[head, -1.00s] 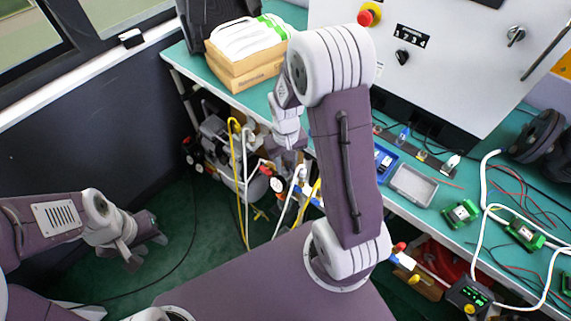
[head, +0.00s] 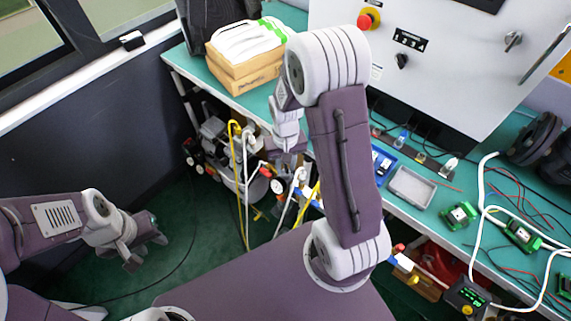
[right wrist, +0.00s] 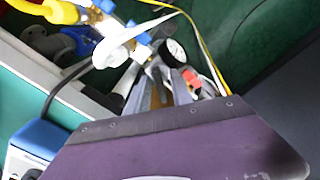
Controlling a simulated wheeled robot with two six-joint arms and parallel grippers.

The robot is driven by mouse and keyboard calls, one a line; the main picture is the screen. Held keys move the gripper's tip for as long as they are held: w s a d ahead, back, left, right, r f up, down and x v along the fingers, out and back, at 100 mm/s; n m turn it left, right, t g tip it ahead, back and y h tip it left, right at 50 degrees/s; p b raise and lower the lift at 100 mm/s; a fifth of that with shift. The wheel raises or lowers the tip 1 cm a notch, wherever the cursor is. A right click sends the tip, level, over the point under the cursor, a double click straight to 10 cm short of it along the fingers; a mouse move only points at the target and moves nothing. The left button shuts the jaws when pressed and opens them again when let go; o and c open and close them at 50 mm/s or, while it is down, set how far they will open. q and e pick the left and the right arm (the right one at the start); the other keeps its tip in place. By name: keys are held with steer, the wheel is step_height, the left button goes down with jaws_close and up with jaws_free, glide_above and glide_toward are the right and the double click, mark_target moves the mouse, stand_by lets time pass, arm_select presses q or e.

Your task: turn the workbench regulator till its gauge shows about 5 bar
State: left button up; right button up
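A small round white-faced gauge (right wrist: 174,49) shows just past the fingers of my right gripper (right wrist: 162,72) in the right wrist view; its needle is too small to read. The regulator body and knob are mostly hidden by the fingers, and I cannot tell whether they touch it. In the head view my right gripper (head: 290,150) points down beside the bench's front edge, above hoses and equipment. The gap between its fingers is unclear. My left gripper (head: 143,245) is open and empty, low at the left, away from the bench.
A yellow and white hose with blue and brass fittings (right wrist: 120,35) lies close to the right gripper. The green workbench (head: 455,190) carries a grey tray (head: 412,188), green modules and cables. Boxes (head: 245,70) stand at its far end.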

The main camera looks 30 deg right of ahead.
mark_target(285, 165)
step_height(285, 165, up, 9)
steer(key=p, duration=0.2)
steer(key=shift+p, duration=0.3)
stand_by(0.4)
steer(key=s+a+r+n+p, duration=0.1)
steer(key=s+a+r+p, duration=0.1)
steer(key=r+p, duration=0.25)
steer(key=s+a+r+p, duration=0.2)
steer(key=r+p, duration=0.2)
steer(key=r, duration=0.2)
steer(key=shift+n+t, duration=0.6)
steer(key=shift+s+a+f, duration=0.1)
steer(key=shift+s+f, duration=0.2)
steer(key=shift+s, duration=0.45)
steer(key=shift+s+a+f, duration=0.15)
steer(key=shift+s+f, duration=0.15)
steer(key=shift+s, duration=0.45)
steer(key=shift+s+a+f, duration=0.1)
steer(key=shift+s+f, duration=0.2)
steer(key=shift+s, duration=0.45)
